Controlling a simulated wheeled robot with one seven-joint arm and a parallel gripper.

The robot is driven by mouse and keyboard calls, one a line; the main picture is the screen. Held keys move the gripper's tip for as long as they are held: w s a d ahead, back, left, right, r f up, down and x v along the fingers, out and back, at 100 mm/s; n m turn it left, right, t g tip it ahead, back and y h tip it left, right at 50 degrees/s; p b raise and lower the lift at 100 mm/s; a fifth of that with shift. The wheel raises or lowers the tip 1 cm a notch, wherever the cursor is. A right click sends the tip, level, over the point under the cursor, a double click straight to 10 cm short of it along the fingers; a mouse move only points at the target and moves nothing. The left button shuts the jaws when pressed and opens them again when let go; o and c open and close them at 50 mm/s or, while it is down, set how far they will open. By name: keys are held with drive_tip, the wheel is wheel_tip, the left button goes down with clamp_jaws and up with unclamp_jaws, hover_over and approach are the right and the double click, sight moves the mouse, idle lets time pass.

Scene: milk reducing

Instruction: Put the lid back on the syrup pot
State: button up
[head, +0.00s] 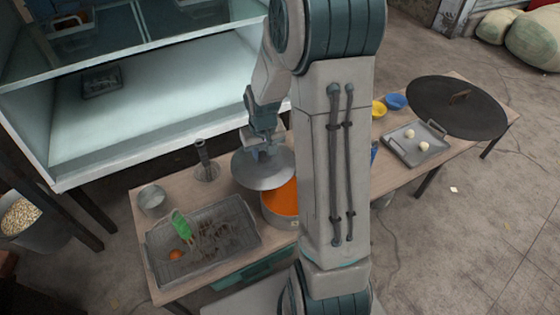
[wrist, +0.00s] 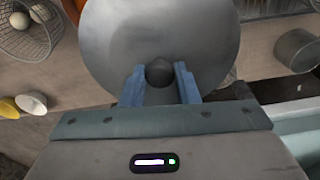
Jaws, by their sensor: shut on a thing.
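The lid (head: 250,170) is a round grey metal disc with a dark knob (wrist: 159,73). My gripper (wrist: 160,84) is shut on the knob, with a blue finger on each side of it. The gripper also shows in the head view (head: 265,146), above the lid. The syrup pot (head: 283,204) is a metal pot with bright orange contents. It stands on the table, and the lid is held above and to the left of it, seeming to overlap its back left edge. My arm hides the pot's right side. In the wrist view the lid hides what is beneath it.
A grey tray (head: 225,256) with a green-handled tool (head: 181,224) lies left of the pot. A glass-fronted cabinet (head: 150,105) rises behind the table. A flat tray (head: 433,159) and dark round plate (head: 458,107) lie right.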

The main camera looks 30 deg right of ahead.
drive_tip(key=shift+m, duration=0.5)
drive_tip(key=s+d+f, duration=0.1)
drive_tip(key=s, duration=0.1)
drive_tip(key=s+d, duration=0.2)
drive_tip(key=s+d+f, duration=0.1)
drive_tip(key=s+d, duration=0.1)
drive_tip(key=shift+s+d+f, duration=0.15)
drive_tip(key=shift+d+f, duration=0.1)
drive_tip(key=shift+f, duration=0.05)
wheel_tip(320, 180, down, 6)
drive_tip(key=b, duration=0.4)
drive_tip(key=shift+f+b, duration=0.2)
drive_tip(key=shift+b, duration=0.2)
drive_tip(key=shift+f, duration=0.15)
idle(0.8)
drive_tip(key=o, duration=1.6)
drive_tip(key=shift+r+p, duration=2.8)
drive_tip(key=shift+r, duration=0.75)
